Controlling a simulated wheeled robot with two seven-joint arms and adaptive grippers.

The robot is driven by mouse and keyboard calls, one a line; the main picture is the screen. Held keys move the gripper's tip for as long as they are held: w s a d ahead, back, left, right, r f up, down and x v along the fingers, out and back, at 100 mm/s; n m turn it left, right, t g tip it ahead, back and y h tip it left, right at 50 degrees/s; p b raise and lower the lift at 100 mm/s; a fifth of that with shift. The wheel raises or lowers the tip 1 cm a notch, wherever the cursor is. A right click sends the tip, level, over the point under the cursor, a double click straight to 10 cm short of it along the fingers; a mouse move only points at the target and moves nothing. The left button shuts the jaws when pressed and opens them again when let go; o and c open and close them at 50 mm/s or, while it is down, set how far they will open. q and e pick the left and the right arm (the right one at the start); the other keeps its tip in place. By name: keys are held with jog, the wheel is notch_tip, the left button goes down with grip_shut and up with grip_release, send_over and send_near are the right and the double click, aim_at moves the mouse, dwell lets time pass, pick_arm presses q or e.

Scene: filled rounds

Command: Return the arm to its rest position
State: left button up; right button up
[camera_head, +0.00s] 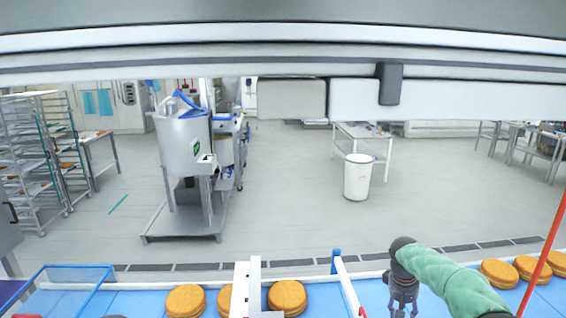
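My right arm, in a green sleeve, comes in from the lower right. Its dark gripper (403,307) points down over the blue conveyor belt (450,300), close to the bottom edge of the view. Its two fingers look apart, with nothing seen between them. The lower ends of the fingers are at the picture's edge. Round brown filled rounds lie on the belt: one at the left (185,301), one beside it partly hidden by a white upright part (246,285), one further right (287,298), and several at the far right (499,273). My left gripper is not in view.
A white guide bar with a blue end (337,262) crosses the belt left of my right gripper. A red rod (545,250) slants up at the right. A clear blue-edged tray (65,290) is at the lower left. Beyond lie a steel mixer (183,145), white bin (358,178) and open floor.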

jog(key=s+a+f+y+b, duration=0.15)
jog(key=a+f+b, duration=0.3)
jog(key=f, duration=0.65)
jog(key=s+a+f+y+b, duration=0.1)
jog(key=s+a+f+b, duration=0.4)
jog(key=f, duration=0.6)
jog(key=s+a+f+y+b, duration=0.1)
jog(key=a+f+y+b, duration=0.15)
jog(key=a+f, duration=0.65)
pick_arm(q)
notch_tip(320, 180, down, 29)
jog(key=b, duration=1.6)
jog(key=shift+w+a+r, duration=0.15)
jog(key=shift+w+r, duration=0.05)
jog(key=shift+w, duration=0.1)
pick_arm(e)
jog(key=s+a+f+m, duration=0.1)
jog(key=s+a+f, duration=0.2)
jog(key=s+f, duration=0.9)
jog(key=s+a+f+m+y, duration=0.1)
jog(key=s+a+f, duration=0.3)
jog(key=s+f, duration=0.8)
notch_tip(320, 180, down, 4)
jog(key=shift+s+a+f+m, duration=0.2)
jog(key=shift+s+f+m, duration=0.05)
jog(key=shift+m, duration=0.45)
